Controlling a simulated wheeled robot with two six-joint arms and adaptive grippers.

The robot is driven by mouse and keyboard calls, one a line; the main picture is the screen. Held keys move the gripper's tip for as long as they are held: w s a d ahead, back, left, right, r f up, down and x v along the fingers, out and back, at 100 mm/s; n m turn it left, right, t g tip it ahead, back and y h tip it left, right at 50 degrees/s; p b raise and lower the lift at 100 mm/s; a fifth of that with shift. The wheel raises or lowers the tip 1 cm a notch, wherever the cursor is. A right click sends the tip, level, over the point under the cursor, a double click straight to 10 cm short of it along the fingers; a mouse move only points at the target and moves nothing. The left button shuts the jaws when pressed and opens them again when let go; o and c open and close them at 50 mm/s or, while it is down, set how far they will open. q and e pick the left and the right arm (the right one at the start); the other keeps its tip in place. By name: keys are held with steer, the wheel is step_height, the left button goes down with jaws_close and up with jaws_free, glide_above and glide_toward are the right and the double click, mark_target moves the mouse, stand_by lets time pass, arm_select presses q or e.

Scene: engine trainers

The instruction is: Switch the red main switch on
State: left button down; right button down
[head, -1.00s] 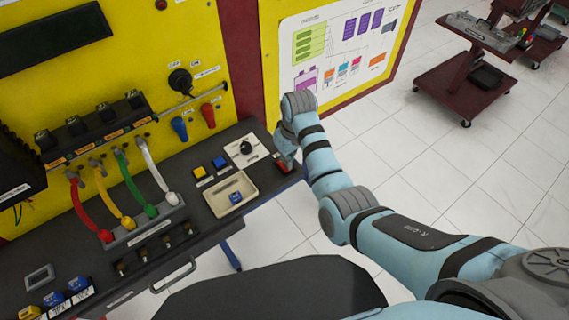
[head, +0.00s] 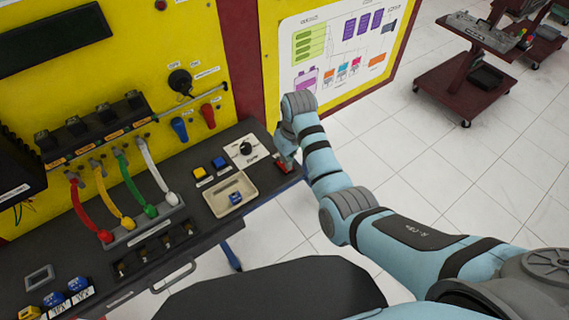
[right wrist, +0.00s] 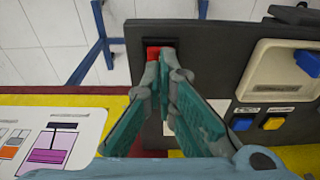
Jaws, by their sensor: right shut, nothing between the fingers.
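The red main switch (head: 283,167) sits at the right end of the dark panel in the head view, in a black surround. In the right wrist view the red switch (right wrist: 153,53) shows just beyond my fingertips, partly hidden by them. My right gripper (right wrist: 160,65) is shut and empty, with its tips at the switch, touching it or very close. In the head view the right gripper (head: 288,158) points down over the switch and hides part of it. I cannot tell the rocker's position. My left gripper is not in view.
Left of the switch are a white plate with a black knob (head: 246,148), a yellow button (head: 200,173), a blue button (head: 219,162) and a beige tray (head: 222,207) holding a blue block. Coloured cables (head: 128,178) stand further left. The yellow board (head: 190,40) rises behind.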

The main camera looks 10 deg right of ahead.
steer(key=shift+f+b, duration=0.5)
steer(key=shift+f, duration=0.55)
stand_by(0.4)
step_height(320, 180, up, 3)
steer(key=p, duration=0.2)
steer(key=shift+f+p, duration=0.2)
steer(key=shift+p, duration=0.1)
steer(key=shift+r, duration=2.2)
